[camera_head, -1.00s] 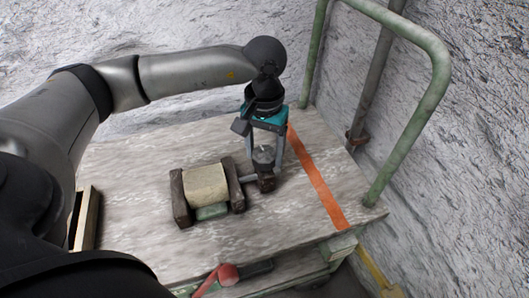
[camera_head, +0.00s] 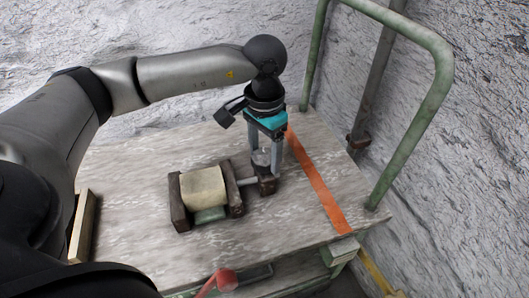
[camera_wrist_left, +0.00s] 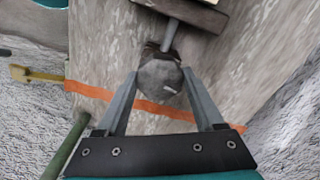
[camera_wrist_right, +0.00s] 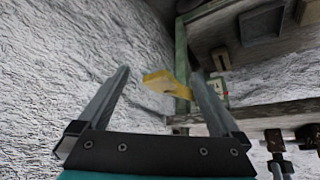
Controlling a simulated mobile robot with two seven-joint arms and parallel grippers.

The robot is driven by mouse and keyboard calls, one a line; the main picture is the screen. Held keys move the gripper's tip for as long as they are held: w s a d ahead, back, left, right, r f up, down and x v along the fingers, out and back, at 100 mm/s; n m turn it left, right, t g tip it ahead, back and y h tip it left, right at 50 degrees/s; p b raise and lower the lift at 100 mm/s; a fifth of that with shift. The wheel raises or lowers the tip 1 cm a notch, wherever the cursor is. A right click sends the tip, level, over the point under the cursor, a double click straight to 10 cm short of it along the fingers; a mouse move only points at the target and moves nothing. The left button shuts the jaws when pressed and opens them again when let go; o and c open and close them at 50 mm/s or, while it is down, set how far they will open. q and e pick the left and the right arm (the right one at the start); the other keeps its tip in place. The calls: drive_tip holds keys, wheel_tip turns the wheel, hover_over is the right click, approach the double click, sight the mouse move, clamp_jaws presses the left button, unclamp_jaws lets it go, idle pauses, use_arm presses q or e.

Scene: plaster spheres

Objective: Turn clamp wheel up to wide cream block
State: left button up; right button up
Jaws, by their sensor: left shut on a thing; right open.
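The clamp has two dark jaws (camera_head: 232,190) on the cart top, with a wide cream block (camera_head: 203,186) lying between them. A green piece (camera_head: 209,215) shows under the block. A metal screw runs right from the clamp to a dark post, with the grey clamp wheel (camera_head: 262,158) on top. My left gripper (camera_head: 264,166) points down and is shut on the wheel; the left wrist view shows the wheel (camera_wrist_left: 160,78) between its fingers. Whether the near jaw touches the block I cannot tell. My right gripper (camera_wrist_right: 162,78) is open and empty, away from the clamp.
An orange stripe (camera_head: 315,182) crosses the cart top (camera_head: 270,222) right of the clamp. A green rail (camera_head: 415,150) stands at the right edge. A wooden-edged box (camera_head: 83,225) is at the left. A yellow bar (camera_wrist_right: 160,82) shows beyond my right fingers.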

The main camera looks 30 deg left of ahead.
sight(265, 155)
idle(0.9)
use_arm(q)
drive_tip(key=o, duration=1.3)
drive_tip(key=shift+o, duration=0.2)
drive_tip(key=shift+r, duration=0.45)
wheel_tip(265, 155, up, 2)
drive_tip(key=shift+p, duration=0.65)
wheel_tip(265, 155, up, 12)
drive_tip(key=p, duration=0.4)
drive_tip(key=shift+r+p, duration=0.2)
drive_tip(key=shift+p, duration=0.15)
use_arm(e)
drive_tip(key=s+d+f+g, duration=0.1)
drive_tip(key=s+f+g, duration=0.2)
drive_tip(key=f, duration=0.7)
drive_tip(key=shift+s+d+f+h, duration=0.2)
drive_tip(key=shift+d+h, duration=0.2)
